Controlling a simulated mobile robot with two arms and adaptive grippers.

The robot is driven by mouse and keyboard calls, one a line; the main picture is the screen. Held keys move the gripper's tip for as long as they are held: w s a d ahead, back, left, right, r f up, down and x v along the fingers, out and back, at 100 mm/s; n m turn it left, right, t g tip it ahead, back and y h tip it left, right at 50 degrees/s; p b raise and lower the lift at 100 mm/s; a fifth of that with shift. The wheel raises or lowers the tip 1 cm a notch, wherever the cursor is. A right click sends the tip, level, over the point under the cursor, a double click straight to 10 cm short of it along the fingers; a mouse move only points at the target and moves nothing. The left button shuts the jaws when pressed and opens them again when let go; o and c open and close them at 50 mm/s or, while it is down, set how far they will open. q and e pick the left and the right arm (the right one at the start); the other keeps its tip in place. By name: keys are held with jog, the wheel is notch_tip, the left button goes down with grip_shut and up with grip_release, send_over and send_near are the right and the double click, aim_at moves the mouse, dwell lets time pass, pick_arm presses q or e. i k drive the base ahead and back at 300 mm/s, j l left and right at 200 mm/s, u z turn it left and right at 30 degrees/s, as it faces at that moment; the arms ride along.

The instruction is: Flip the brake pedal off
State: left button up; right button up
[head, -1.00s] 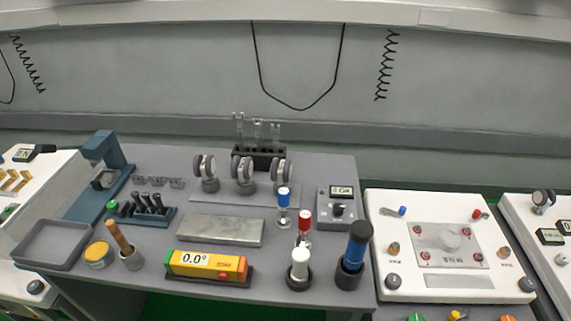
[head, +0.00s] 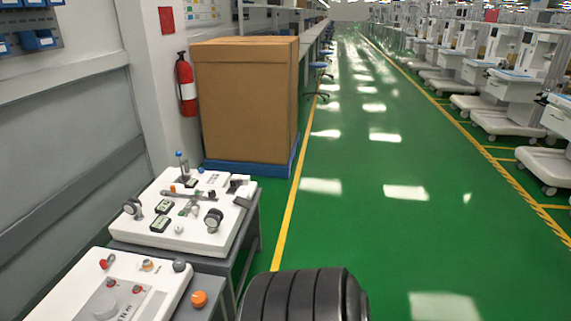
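No brake pedal can be made out in the head view. Several white anaesthesia carts (head: 500,95) stand in a row along the right side, with wheeled bases on the green floor; their pedals are too small or hidden to tell. Neither of my grippers is in view. A dark ribbed cylindrical part, probably of my own arm, shows at the bottom centre.
A large cardboard box (head: 245,105) stands on a blue pallet (head: 250,167) at left centre. White panels with fittings (head: 185,212) lie on grey tables at left. A fire extinguisher (head: 186,85) hangs on the wall. The green aisle (head: 390,190) is clear between yellow lines.

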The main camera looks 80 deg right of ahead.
aim_at(241, 202)
jog(key=z, duration=2.3)
jog(key=i+l, duration=0.4)
jog(key=i, duration=0.25)
jog(key=i+l, duration=0.4)
jog(key=i, duration=0.2)
jog(key=i+l, duration=0.45)
jog(key=i, duration=0.2)
jog(key=i+l, duration=0.4)
jog(key=i, duration=0.2)
jog(key=j+u, duration=0.05)
